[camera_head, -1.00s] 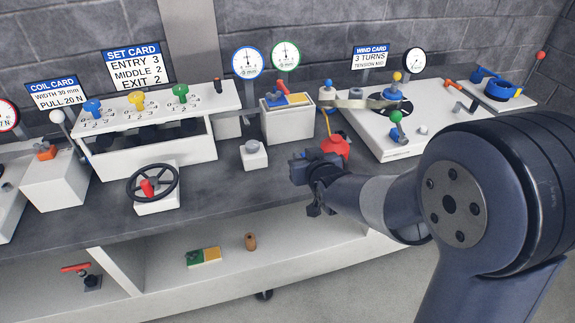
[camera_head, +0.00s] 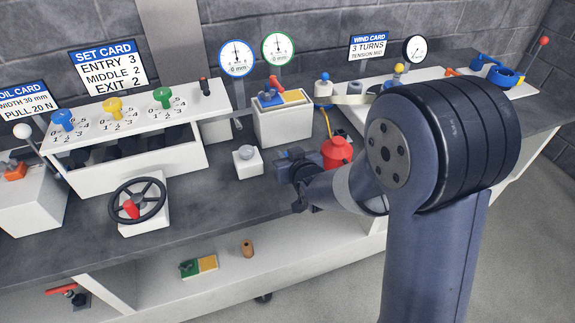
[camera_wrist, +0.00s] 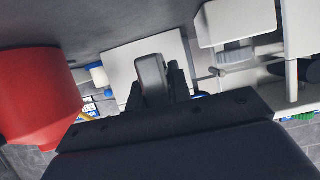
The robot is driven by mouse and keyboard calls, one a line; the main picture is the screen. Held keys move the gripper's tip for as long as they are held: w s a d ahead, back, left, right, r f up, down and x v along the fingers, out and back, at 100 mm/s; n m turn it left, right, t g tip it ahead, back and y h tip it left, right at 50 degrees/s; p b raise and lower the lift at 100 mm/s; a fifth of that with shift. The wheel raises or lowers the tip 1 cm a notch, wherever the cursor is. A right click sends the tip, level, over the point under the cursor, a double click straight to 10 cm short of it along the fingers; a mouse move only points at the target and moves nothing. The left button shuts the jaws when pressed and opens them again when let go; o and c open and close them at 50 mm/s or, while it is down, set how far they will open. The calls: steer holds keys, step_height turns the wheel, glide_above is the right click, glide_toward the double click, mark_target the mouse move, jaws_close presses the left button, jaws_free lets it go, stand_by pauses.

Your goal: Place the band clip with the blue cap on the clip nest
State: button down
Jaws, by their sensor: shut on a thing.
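My gripper (camera_head: 296,172) hangs over the bench's front part, to the right of a small white block with a grey round top (camera_head: 247,160). In the wrist view my gripper (camera_wrist: 152,90) is shut on a grey, rounded piece (camera_wrist: 150,70), most likely the band clip. Its blue cap cannot be made out clearly; small blue bits show beside the fingers. I cannot tell for certain which fixture is the clip nest. The held piece is apart from the white block in the head view.
A red container (camera_head: 337,153) stands close to the right of my gripper, large in the wrist view (camera_wrist: 35,95). A white box with blue and yellow pieces (camera_head: 283,122) is behind. A handwheel (camera_head: 137,200) and the three-knob unit (camera_head: 130,165) are to the left.

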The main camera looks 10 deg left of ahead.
steer(key=shift+f, duration=1.75)
steer(key=shift+f+b, duration=0.15)
steer(key=shift+b, duration=0.15)
steer(key=c, duration=1.3)
jaws_free()
